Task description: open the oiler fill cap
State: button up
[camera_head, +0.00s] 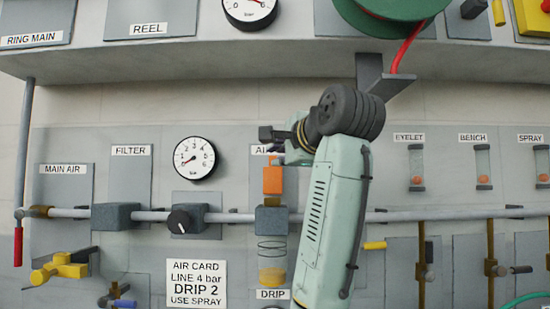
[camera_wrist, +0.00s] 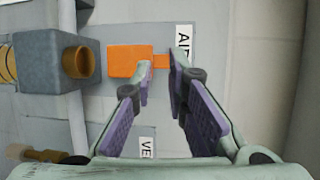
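The oiler fill cap (camera_head: 272,180) is an orange plate with a narrower tab at its top. It stands upright above the grey oiler block (camera_head: 271,220), which has a clear bowl below it. In the wrist view the cap (camera_wrist: 128,61) lies to the right of the block (camera_wrist: 40,60). A round brown filler neck (camera_wrist: 78,62) with a dark hollow shows uncovered there. My gripper (camera_head: 272,141) is near the tab's upper end. In the wrist view my gripper (camera_wrist: 160,68) has its fingers partly apart, with the tab visible between the tips. I cannot tell whether they touch it.
A horizontal air pipe (camera_head: 235,217) runs along the panel. A regulator knob (camera_head: 179,222) and gauge (camera_head: 195,158) are to the left. A shelf edge with a green reel (camera_head: 400,8) overhangs above. Sight tubes (camera_head: 416,168) and yellow-handled valves stand to the right.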

jog(key=v, duration=0.9)
jog(key=shift+f, duration=0.1)
